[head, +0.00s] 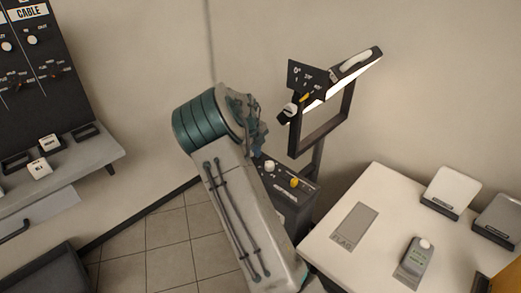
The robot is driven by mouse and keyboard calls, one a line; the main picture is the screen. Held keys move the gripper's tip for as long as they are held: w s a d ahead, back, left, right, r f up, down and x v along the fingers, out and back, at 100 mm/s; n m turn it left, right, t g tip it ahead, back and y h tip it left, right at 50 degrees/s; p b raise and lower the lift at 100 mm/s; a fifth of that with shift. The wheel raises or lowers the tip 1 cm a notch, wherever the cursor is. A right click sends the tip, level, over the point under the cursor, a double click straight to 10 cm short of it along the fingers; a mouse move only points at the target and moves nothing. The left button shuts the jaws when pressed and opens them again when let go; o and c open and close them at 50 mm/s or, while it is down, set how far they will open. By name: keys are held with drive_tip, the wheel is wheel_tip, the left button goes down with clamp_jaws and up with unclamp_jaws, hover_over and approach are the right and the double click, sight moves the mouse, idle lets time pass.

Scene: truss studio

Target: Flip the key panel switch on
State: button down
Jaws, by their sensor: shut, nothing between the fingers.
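The key panel appears to be the tilted framed panel (347,107) on a stand right of centre, with a pale lit edge. A small black control plate (301,74) with white markings is fixed at its upper left. A yellow lever (304,97) and a black-and-white knob (288,110) sit by the plate's lower edge; which is the switch, and its setting, I cannot tell. My gripper (258,124) is small and dark at the end of my arm, left of the panel and apparently apart from it. It is shut and empty; its fingertips are hard to make out.
A dark box (284,190) with a white and a yellow knob is below the panel, partly behind my arm. A white table (378,183) at right holds a grey handheld device (414,261) and small boxes. A black CABLE board (35,70) stands above a left shelf.

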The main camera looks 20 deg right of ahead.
drive_tip(key=shift+s+a+r, duration=0.2)
drive_tip(key=shift+s+a, duration=0.15)
drive_tip(key=shift+a, duration=0.1)
drive_tip(key=shift+r+p, duration=0.55)
drive_tip(key=shift+r, duration=0.05)
wheel_tip(320, 180, up, 13)
drive_tip(key=shift+f, duration=0.1)
idle(0.4)
